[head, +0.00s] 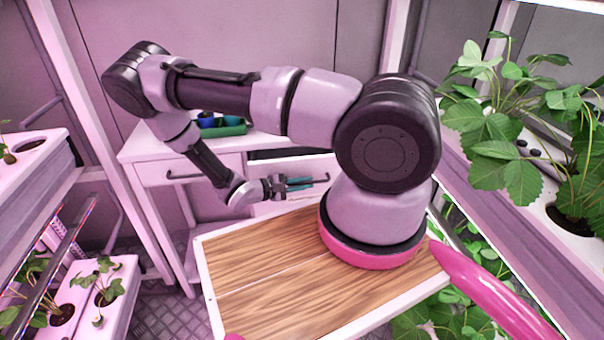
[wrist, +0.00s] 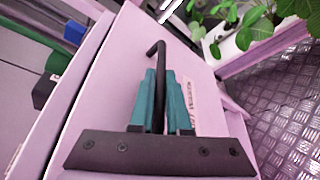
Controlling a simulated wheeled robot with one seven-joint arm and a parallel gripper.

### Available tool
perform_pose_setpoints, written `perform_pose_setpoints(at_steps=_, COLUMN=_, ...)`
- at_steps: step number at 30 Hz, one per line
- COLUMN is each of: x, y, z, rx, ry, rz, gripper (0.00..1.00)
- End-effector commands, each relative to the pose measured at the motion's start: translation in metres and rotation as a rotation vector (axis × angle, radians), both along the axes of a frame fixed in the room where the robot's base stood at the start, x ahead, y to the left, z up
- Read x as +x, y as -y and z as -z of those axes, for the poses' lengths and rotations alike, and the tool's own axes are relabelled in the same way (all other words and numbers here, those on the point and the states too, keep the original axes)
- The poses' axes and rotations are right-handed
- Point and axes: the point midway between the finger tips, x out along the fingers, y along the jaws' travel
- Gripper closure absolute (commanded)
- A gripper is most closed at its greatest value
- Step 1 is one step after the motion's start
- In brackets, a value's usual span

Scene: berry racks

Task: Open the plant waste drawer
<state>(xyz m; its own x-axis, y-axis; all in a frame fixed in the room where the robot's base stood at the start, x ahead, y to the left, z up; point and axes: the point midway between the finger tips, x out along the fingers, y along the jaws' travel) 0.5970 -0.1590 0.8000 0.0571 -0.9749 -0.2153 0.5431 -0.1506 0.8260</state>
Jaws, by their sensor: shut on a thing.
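The drawer (head: 268,208) is the right one in the white cabinet, and a dark gap shows above its front, so it appears partly pulled out. In the wrist view its pale front (wrist: 203,88) carries a label (wrist: 190,108), only partly readable. Its dark bar handle (wrist: 157,52) runs between the teal fingers of my gripper (wrist: 160,78). My gripper is shut on this handle. In the head view my gripper (head: 301,184) is at the drawer front, and the handle end (head: 322,180) shows to its right. The drawer's inside is mostly hidden.
The left drawer (head: 158,173) of the cabinet is shut. A green tray (head: 228,130) with blue items stands on the cabinet top. Racks with leafy plants (head: 520,115) stand at right, and more planters (head: 85,310) at left. Metal floor (wrist: 285,100) is clear beside the drawer.

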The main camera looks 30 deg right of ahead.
Motion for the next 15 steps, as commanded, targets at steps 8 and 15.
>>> perform_pose_setpoints(at_steps=8, x=-0.068, y=-0.021, z=0.001, rx=0.002, ry=-0.004, rz=-0.005, gripper=1.00)
perform_pose_setpoints(at_steps=15, x=-0.102, y=-0.031, z=0.001, rx=0.003, ry=-0.001, rz=-0.004, gripper=1.00)
